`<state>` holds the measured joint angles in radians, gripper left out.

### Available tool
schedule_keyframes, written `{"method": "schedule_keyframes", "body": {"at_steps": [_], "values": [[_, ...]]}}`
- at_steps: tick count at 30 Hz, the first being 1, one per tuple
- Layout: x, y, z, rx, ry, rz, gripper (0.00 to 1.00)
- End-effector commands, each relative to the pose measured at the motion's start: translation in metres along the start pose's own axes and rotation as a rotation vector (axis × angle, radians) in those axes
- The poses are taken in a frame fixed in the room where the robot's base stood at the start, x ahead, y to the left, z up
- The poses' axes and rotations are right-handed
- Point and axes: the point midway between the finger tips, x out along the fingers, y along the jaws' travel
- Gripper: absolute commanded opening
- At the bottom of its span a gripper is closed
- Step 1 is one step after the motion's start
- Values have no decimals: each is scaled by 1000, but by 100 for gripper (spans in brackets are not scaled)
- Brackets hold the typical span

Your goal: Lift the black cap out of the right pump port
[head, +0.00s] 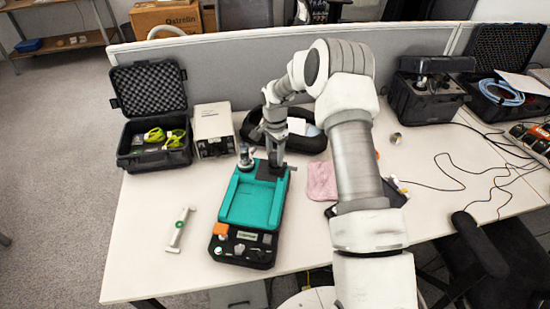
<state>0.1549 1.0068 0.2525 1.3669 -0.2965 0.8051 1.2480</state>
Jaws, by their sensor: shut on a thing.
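The teal pump (250,205) lies on the white table, with a black front panel (240,246) nearest me. My gripper (276,160) points down at the pump's far right corner, where the right port is. It is shut on the black cap, which is too small and too covered by the fingers to make out. I cannot tell whether the cap is still seated in the port or raised.
An open black case (150,135) and a beige box (213,130) stand behind left. A black pouch (310,140) lies close behind my gripper. A white tool (180,230) lies left of the pump, a pink cloth (321,181) right. The table's front left is clear.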

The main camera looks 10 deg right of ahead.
Motion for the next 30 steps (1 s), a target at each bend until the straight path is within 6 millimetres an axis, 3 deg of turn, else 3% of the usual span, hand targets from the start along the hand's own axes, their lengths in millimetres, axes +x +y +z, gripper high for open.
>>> {"method": "schedule_keyframes", "body": {"at_steps": [5,15,22,30], "values": [[-30,-1,0,0,4,-5,0],[-70,59,-42,4,3,-1,0],[-89,84,-60,2,2,-1,0],[-101,95,-67,0,1,-1,0]]}}
